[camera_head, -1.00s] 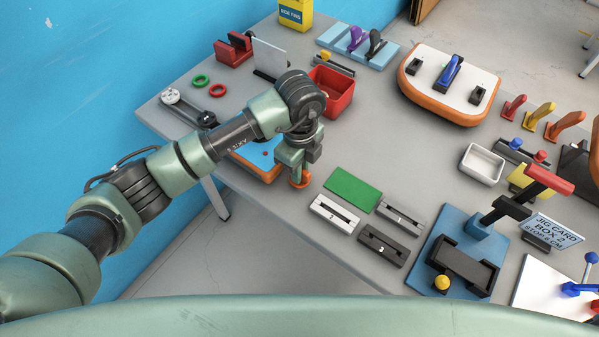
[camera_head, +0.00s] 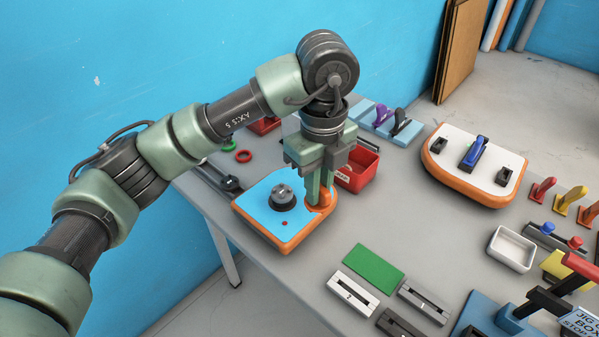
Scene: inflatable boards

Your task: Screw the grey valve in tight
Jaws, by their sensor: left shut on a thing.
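The grey valve (camera_head: 284,194) sits in a dark round seat near the middle of a blue board (camera_head: 258,191) with an orange rim. I cannot tell from here how tight it sits. My left gripper (camera_head: 319,196) points down at the board's right side, to the right of the valve and apart from it. Its fingers are shut on an orange piece (camera_head: 325,201), whose shape is partly hidden by the fingers. This piece overlaps the board's orange rim in the picture, so I cannot tell whether it touches it. My right gripper is not in view.
A red bin (camera_head: 359,170) stands just behind my left gripper. A green card (camera_head: 373,267) and slotted blocks (camera_head: 353,294) lie in front, right of the board. A white board with orange rim (camera_head: 470,176) is farther right. Grey table between them is clear.

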